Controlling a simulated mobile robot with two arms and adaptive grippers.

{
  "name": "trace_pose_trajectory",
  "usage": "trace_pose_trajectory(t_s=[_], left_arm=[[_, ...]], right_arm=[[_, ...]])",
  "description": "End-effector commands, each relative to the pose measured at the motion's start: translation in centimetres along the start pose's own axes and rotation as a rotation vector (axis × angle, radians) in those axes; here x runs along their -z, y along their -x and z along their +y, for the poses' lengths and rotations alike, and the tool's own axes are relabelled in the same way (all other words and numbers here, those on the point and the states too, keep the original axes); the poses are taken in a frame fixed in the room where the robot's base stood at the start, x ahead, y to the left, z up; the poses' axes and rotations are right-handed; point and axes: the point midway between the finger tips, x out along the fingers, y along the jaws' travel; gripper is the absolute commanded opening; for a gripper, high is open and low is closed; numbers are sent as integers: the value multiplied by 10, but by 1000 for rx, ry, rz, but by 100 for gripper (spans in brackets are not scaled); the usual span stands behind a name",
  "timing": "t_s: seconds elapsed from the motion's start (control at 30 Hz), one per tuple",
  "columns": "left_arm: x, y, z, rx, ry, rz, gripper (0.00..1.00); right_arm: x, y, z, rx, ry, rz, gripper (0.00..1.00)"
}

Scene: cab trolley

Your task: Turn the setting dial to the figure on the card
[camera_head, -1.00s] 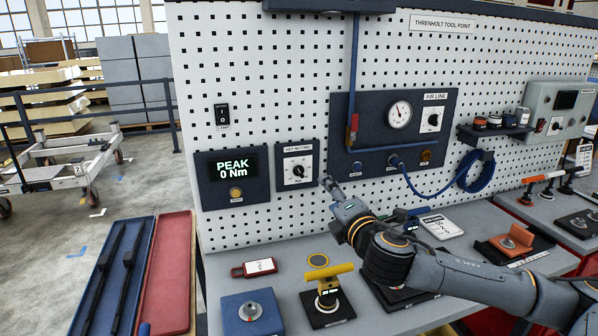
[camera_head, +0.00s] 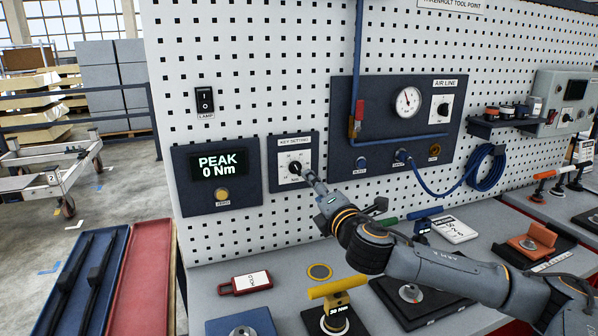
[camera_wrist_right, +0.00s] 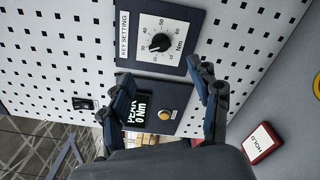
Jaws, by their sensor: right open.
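The setting dial is a black knob (camera_head: 295,168) on a white scale plate in the dark KEY SETTING panel (camera_head: 309,146) on the pegboard. In the right wrist view the knob (camera_wrist_right: 160,43) and its Nm scale show clearly; its pointer lies toward the low figures, exact figure unclear. My right gripper (camera_head: 314,180) is just right of the knob in the head view. In the wrist view its open fingers (camera_wrist_right: 160,72) spread either side below the knob, apart from it. A white card (camera_head: 454,230) lies on the bench; its figure is unreadable. My left gripper is out of view.
The PEAK display (camera_head: 217,168), reading 0 Nm, is left of the dial panel. The AIR LINE panel (camera_head: 385,120) with gauge and blue hose is right. A red HOLD tag (camera_head: 245,283) and a yellow-handled tool (camera_head: 337,291) are on the bench below.

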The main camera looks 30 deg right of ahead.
Motion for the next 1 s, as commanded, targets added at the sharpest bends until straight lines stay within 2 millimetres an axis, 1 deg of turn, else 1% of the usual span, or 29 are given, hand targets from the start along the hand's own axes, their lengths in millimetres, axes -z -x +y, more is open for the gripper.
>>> trace_pose_trajectory(t_s=[0.03,0.1,0.3,0.4,0.5,0.7,0.97,1.0], left_arm=[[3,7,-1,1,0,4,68],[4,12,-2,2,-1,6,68],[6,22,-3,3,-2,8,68],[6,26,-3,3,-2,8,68],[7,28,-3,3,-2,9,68],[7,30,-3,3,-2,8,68],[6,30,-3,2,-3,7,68],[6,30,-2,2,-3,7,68]], right_arm=[[-2,-11,4,0,-7,-2,62],[-2,-27,4,0,-7,-2,62],[-2,-69,3,0,-4,-2,62],[-1,-86,3,0,-3,-1,62],[-1,-98,2,1,-2,-1,62],[0,-110,1,0,0,0,62],[0,-111,0,0,0,1,62],[0,-111,0,0,0,1,58]])
